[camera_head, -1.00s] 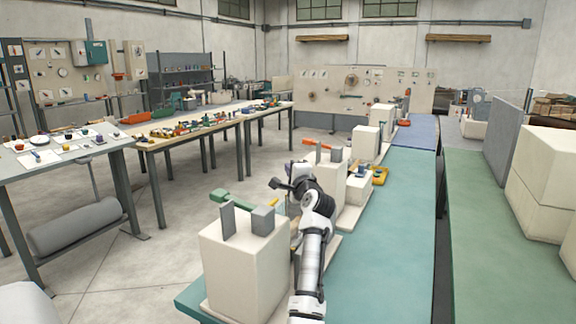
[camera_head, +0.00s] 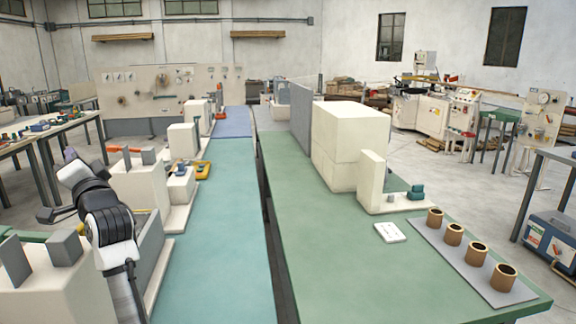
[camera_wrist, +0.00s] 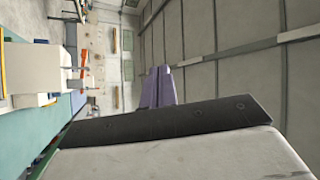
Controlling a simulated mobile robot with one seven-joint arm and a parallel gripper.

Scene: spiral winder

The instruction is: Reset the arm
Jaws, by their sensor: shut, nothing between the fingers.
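My arm (camera_head: 105,215) stands at the left of the head view, among cream machine blocks beside the teal bench. It is bent, with a black joint and white links. My gripper (camera_head: 70,155) is at its upper end, with small purple fingers that are hard to make out there. In the wrist view my gripper (camera_wrist: 158,88) shows its purple fingers side by side and closed, with nothing between them. It points towards open air, with the wall and ceiling beyond.
A cream block with grey uprights (camera_head: 50,285) stands close in front of my arm, and another (camera_head: 140,190) just behind it. The teal bench (camera_head: 220,240) is mostly clear. The green bench (camera_head: 310,220) holds large cream boxes (camera_head: 350,140) and several brown rings on a grey strip (camera_head: 432,258).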

